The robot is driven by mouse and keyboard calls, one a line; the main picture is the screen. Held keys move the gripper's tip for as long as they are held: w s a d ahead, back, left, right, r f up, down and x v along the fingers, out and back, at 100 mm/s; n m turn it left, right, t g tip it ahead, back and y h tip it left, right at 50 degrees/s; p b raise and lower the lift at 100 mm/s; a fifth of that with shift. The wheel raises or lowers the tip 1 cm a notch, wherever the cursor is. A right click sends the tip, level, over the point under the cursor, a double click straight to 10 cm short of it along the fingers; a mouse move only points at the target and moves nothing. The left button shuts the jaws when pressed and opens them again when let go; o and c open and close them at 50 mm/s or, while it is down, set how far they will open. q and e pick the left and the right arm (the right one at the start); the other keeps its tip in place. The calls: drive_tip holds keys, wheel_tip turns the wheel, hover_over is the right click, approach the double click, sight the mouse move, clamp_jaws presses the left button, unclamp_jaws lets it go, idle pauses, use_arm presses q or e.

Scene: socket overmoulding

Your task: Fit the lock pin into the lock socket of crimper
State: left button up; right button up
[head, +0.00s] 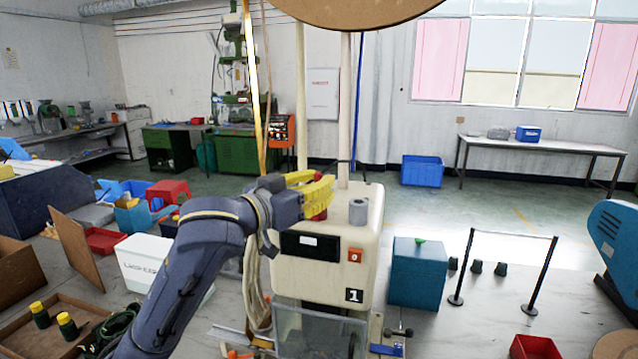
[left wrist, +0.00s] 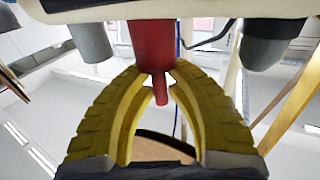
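The crimper (head: 362,245) is a tall cream machine marked 1, with a black panel on its front. My left gripper (head: 318,198) has yellow fingers above the crimper's top, closed in at the tips around a red pin (head: 320,214). In the left wrist view the red pin (left wrist: 150,45) shows a wide body and a thin stem between the fingertips (left wrist: 160,75). The body meets the pale crimper edge in that view; I cannot tell whether it is seated. A short grey cylinder (head: 358,212) stands to its right. The lock socket cannot be made out. My right gripper is out of view.
Tall pale posts (head: 344,110) rise behind the crimper's top. A clear guard box (head: 318,335) sits low at the front. A blue box (head: 418,272) stands to the right. A dark cylinder (left wrist: 268,45) is near the fingers in the left wrist view.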

use_arm(q)
drive_tip(key=o, duration=0.4)
drive_tip(key=shift+o, duration=0.2)
drive_tip(key=v, duration=1.2)
drive_tip(key=shift+f, duration=0.1)
